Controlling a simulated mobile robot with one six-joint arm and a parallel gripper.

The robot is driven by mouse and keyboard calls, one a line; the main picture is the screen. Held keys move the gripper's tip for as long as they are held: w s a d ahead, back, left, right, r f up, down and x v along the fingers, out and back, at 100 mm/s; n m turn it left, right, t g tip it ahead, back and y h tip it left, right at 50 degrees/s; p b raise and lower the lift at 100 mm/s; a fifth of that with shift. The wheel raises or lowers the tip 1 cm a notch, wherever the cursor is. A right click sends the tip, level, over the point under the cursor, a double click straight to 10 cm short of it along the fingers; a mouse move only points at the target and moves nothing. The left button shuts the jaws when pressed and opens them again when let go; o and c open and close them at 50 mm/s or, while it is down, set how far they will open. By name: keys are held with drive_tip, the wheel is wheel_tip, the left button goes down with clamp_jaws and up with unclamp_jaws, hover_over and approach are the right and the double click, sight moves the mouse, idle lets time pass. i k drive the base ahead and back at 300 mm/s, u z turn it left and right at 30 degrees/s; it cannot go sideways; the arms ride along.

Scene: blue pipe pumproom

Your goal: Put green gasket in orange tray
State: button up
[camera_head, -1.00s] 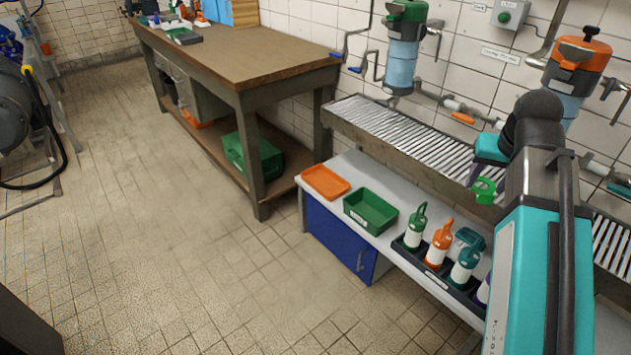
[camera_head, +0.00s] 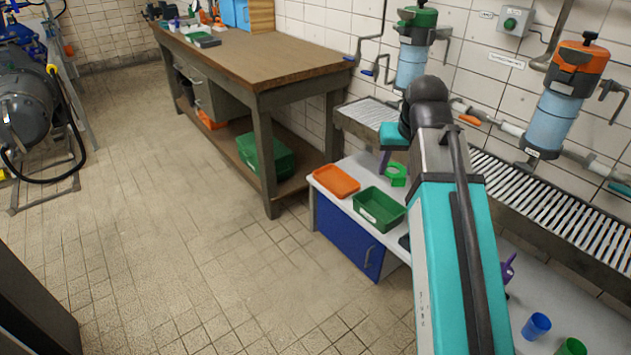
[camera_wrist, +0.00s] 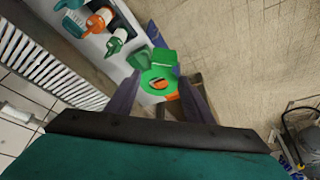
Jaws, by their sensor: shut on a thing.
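The green gasket (camera_head: 395,175) is a bright green ring, held in my gripper (camera_head: 388,160) above the white bench, just behind the green tray. In the wrist view the gasket (camera_wrist: 158,82) sits between the purple fingers of my gripper (camera_wrist: 160,88), which are shut on it. The orange tray (camera_head: 336,181) lies flat on the left end of the bench and looks empty. It is to the left of the gasket in the head view. In the wrist view an orange patch of the tray (camera_wrist: 171,97) shows, mostly hidden by the gasket and a finger.
The green tray (camera_head: 379,209) stands right beside the orange tray. My arm hides most of the bottle rack. Blue (camera_head: 536,326) and green (camera_head: 572,346) cups stand at the bench's right. A slatted metal drain (camera_head: 540,205) runs behind. The wooden workbench (camera_head: 250,62) stands left.

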sight(337, 184)
drive_tip(key=u, duration=0.45)
drive_tip(key=i, duration=1.25)
drive_tip(key=u, duration=0.05)
drive_tip(key=k, duration=0.1)
drive_tip(key=u, duration=1.55)
